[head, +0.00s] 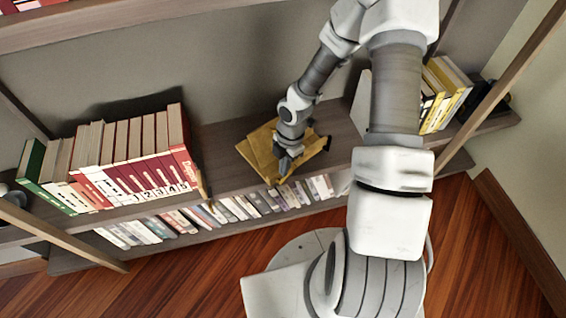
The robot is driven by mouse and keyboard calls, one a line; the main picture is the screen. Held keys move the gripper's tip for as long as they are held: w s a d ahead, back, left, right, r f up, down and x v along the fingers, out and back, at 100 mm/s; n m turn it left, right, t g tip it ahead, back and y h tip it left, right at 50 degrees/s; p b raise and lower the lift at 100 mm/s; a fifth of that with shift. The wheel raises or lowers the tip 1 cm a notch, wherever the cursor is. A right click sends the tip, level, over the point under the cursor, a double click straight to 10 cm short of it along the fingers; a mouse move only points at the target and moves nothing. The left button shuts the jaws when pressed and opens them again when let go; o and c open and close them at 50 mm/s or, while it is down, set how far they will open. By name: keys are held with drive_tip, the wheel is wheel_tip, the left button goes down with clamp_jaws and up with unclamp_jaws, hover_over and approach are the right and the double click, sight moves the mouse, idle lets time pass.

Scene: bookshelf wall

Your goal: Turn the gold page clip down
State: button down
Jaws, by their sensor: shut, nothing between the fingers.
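A gold object (258,152), which looks like an open book or a book stand, lies on the wooden shelf in the middle of the head view. A page clip cannot be made out on it as a separate part. My gripper (284,168) is over the middle to front part of the gold object, pointing down, and is shut with nothing held. My wrist and gripper hide part of the gold object. I cannot tell whether the fingertips touch it.
A row of red and white books (140,155) stands to the left on the same shelf. Yellow and white books (445,95) stand to the right behind my arm. A lower shelf holds many slim books (235,208). Bare shelf (215,150) shows left of the gold object.

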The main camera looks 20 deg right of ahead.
sight(296, 167)
drive_tip(key=shift+w+d+f, duration=0.3)
drive_tip(key=shift+d+f, duration=0.45)
drive_tip(key=shift+f, duration=0.15)
drive_tip(key=shift+d+r+p, duration=0.1)
drive_tip(key=shift+p, duration=0.4)
drive_tip(key=shift+w+d+f+g+y+p, duration=0.15)
drive_tip(key=shift+y+p, duration=0.25)
drive_tip(key=shift+p, duration=0.2)
drive_tip(key=shift+d+f+g+y+p, duration=0.15)
drive_tip(key=shift+y+p, duration=0.25)
drive_tip(key=shift+p, duration=0.2)
drive_tip(key=shift+w+d+f+g+y+p, duration=0.25)
drive_tip(key=shift+d+g+y+p, duration=0.1)
drive_tip(key=shift+y+p, duration=0.4)
drive_tip(key=shift+w+d+f+b, duration=0.25)
drive_tip(key=shift+d+f+b, duration=0.4)
drive_tip(key=shift+f, duration=0.35)
drive_tip(key=shift+d+f, duration=0.15)
drive_tip(key=shift+d, duration=0.05)
